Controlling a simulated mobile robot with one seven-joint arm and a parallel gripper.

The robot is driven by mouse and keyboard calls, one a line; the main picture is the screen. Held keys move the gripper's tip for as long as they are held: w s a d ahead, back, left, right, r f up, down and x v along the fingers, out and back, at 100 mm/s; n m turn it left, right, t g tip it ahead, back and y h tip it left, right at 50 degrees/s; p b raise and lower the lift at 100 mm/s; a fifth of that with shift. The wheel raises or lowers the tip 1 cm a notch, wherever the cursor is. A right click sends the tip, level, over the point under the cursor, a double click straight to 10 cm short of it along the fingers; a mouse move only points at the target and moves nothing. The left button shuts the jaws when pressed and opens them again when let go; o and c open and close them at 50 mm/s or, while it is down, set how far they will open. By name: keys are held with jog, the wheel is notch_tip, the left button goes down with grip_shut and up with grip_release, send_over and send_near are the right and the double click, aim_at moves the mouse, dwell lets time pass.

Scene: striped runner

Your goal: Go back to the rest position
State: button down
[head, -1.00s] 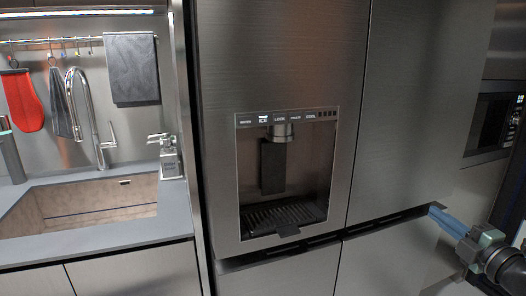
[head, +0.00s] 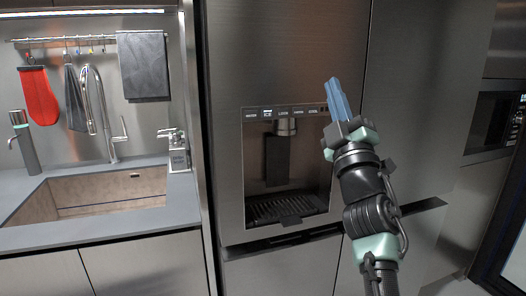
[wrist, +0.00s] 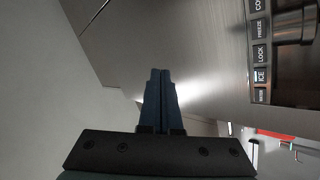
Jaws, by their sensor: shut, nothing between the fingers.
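My gripper (head: 337,98) is raised in front of the fridge (head: 420,110), just right of the dispenser panel in the head view. Its blue fingers point up and are shut together with nothing between them. In the wrist view my gripper (wrist: 160,75) also shows its fingers closed, with the fridge face beyond and the dispenser buttons at the upper right. My arm runs down from the gripper to the bottom edge of the head view and hides part of the fridge's lower right door.
The fridge's water dispenser (head: 285,210) is a recess left of my gripper. A sink (head: 100,190) with a tall faucet (head: 97,110) is at the left. A red mitt (head: 38,95) and a dark towel (head: 143,65) hang above. A built-in oven (head: 490,122) is at the right.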

jog(key=s+a+r+m+t+h, duration=0.1)
jog(key=s+a+r+m+h, duration=0.1)
jog(key=s+a+r+m, duration=0.3)
jog(key=s+a+r+m+t+h, duration=0.1)
jog(key=s+a+r+m+h, duration=0.25)
jog(key=s, duration=0.35)
jog(key=s+a+m+y, duration=0.1)
jog(key=s+a+m, duration=0.1)
jog(key=s, duration=0.7)
jog(key=s+a+m+y, duration=0.1)
jog(key=s+a+m, duration=0.15)
jog(key=s, duration=0.55)
notch_tip(320, 180, up, 14)
jog(key=p, duration=1.3)
jog(key=shift+w+d, duration=0.15)
jog(key=shift+w, duration=0.1)
